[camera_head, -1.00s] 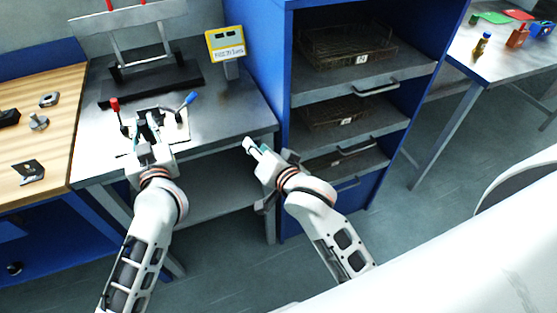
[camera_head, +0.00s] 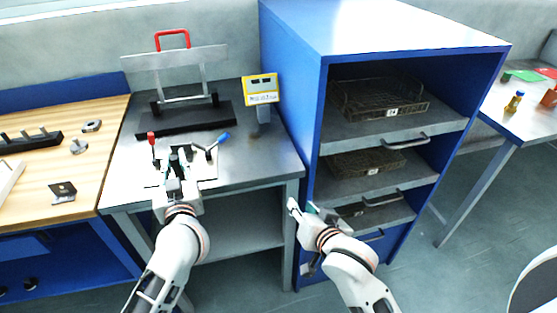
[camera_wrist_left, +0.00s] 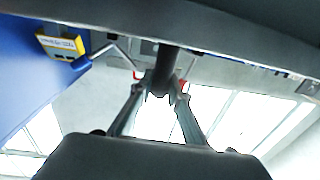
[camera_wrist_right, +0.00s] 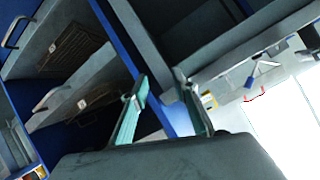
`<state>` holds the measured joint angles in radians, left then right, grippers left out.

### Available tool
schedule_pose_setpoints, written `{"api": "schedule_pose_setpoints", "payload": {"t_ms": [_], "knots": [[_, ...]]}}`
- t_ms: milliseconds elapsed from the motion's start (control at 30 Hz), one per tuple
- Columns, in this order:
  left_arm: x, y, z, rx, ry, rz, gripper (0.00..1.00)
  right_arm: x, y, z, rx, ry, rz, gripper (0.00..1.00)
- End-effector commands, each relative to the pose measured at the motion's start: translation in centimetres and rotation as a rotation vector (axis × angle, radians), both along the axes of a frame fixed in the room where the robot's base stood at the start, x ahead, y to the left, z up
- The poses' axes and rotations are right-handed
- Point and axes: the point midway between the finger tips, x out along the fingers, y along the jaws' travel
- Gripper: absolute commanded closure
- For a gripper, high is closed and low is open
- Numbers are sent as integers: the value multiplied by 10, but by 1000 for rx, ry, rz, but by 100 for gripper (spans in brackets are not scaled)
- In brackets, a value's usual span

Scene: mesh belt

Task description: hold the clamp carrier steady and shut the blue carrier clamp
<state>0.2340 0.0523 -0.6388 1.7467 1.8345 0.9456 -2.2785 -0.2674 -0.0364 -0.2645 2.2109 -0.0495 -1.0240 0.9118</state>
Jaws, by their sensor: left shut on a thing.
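The clamp carrier (camera_head: 207,171) is a pale plate on the grey bench. A red-handled clamp (camera_head: 151,137) stands upright on its left. The blue carrier clamp (camera_head: 223,138) is on its right, its handle raised and slanting up to the right. My left gripper (camera_head: 177,174) is shut on the carrier's dark upright post, which shows between its fingers in the left wrist view (camera_wrist_left: 166,65); it partly hides the plate. My right gripper (camera_head: 303,208) is open and empty, in front of the bench's right front corner, below the top and apart from the blue clamp.
A black-based rack (camera_head: 188,118) with a red handle stands behind the carrier. A yellow sign (camera_head: 262,90) stands at the back right of the bench. A blue cabinet (camera_head: 310,110) with wire trays rises to the right. A wooden bench (camera_head: 100,150) adjoins on the left.

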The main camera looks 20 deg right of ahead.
Motion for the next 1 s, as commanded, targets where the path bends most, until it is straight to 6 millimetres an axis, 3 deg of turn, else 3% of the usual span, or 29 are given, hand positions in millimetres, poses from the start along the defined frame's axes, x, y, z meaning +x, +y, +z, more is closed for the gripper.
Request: {"api": "schedule_pose_setpoints", "payload": {"t_ms": [167, 433, 667, 1000], "knots": [[0, 1, 0, 0, 0, 1, 100, 15, 5, 18, -55, -51, 35, 72], [0, 0, 0, 0, -1, 1, 100, 59, 24, 74, -210, -207, 140, 72], [0, 0, 0, 0, -1, 1, 100, 81, 49, 89, 24, -176, 190, 72], [0, 0, 0, 0, 0, 0, 100, 102, 92, 129, 414, -108, 292, 72]]}}
